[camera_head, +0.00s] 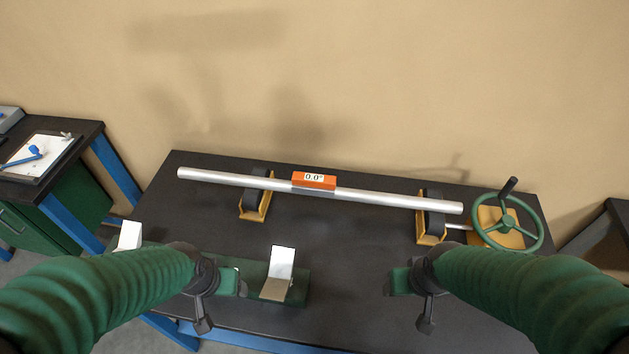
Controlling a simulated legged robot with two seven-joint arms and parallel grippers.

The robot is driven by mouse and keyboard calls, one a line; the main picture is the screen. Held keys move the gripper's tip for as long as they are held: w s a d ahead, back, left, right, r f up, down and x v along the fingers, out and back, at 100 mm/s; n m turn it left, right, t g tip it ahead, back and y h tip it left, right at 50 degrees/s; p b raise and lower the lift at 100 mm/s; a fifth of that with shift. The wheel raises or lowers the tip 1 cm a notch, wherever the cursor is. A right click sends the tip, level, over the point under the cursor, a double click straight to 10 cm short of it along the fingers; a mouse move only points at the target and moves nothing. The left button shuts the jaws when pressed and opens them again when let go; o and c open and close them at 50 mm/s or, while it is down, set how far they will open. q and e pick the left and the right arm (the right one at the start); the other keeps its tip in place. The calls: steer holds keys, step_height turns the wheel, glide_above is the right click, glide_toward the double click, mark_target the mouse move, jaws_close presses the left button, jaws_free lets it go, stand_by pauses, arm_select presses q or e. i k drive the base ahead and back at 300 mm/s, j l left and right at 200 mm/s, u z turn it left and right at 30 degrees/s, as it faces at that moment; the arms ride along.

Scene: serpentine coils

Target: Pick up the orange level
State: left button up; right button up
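The orange level (314,180) is a small box with a white display reading 0.0°. It sits on top of a long silver bar (385,198), near the bar's middle. My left gripper (216,282) is in front of the level and to its left, well apart from it. My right gripper (412,280) is in front and to the right, also apart. Both are seen from behind and partly hidden by my wrists, so their finger openings are unclear. Neither touches the level or the bar.
The bar rests on two yellow-and-black supports (257,202) (430,228) on a dark table (345,255). A green handwheel (507,225) stands at the right end. A green fixture (292,293) with pale upright plates lies near my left gripper. A side table (85,130) is at left.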

mark_target(305, 183)
steer(key=i+j+u, duration=0.2)
steer(key=u, duration=0.15)
steer(key=i+j+u, duration=0.2)
steer(key=u, duration=0.2)
